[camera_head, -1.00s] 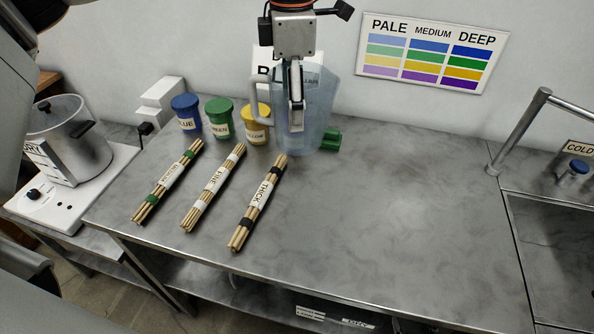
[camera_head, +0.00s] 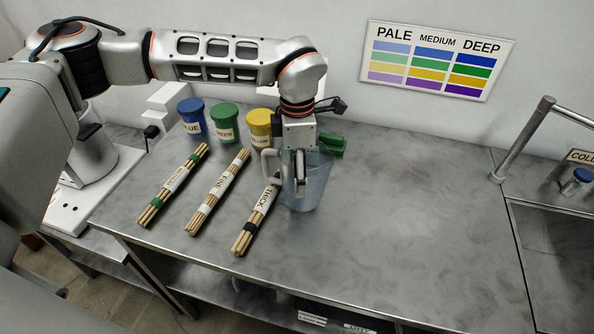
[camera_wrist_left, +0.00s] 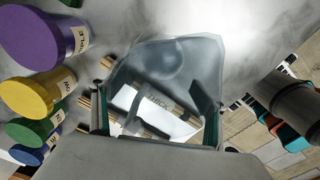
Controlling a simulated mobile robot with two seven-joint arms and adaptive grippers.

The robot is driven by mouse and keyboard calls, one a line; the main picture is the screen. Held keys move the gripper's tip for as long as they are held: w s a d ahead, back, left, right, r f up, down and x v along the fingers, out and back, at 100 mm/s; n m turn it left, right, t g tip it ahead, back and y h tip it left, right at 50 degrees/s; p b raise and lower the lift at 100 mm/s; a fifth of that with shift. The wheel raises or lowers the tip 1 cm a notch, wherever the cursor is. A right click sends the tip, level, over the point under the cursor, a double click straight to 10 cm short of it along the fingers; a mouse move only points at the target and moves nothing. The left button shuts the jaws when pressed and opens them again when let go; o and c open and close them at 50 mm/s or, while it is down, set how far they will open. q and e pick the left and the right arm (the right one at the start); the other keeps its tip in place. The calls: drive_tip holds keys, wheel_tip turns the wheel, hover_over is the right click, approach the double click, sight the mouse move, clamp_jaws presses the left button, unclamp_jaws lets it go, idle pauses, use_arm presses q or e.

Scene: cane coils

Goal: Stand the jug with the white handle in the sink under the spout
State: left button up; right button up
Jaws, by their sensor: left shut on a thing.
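The clear bluish jug (camera_head: 318,178) with a white handle (camera_head: 268,165) appears upright near the middle of the counter in the head view. Its handle points left. My left gripper (camera_head: 300,190) reaches down from above and is shut on the jug's wall. The jug (camera_wrist_left: 170,65) also fills the middle of the left wrist view. I cannot tell whether its base touches the counter. The metal spout (camera_head: 522,140) arches at the right, beside the sink (camera_head: 555,262), both well apart from the jug. My right gripper is not in view.
Three cane bundles lie left of the jug; the THICK one (camera_head: 250,222) is closest to it. Blue (camera_head: 192,118), green (camera_head: 224,123) and yellow (camera_head: 259,126) pots stand behind, and a green object (camera_head: 331,144) too. The counter (camera_head: 420,210) between jug and sink is clear.

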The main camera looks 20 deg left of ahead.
use_arm(q)
drive_tip(key=shift+f, duration=0.3)
drive_tip(key=o, duration=1.6)
drive_tip(key=shift+f, duration=0.1)
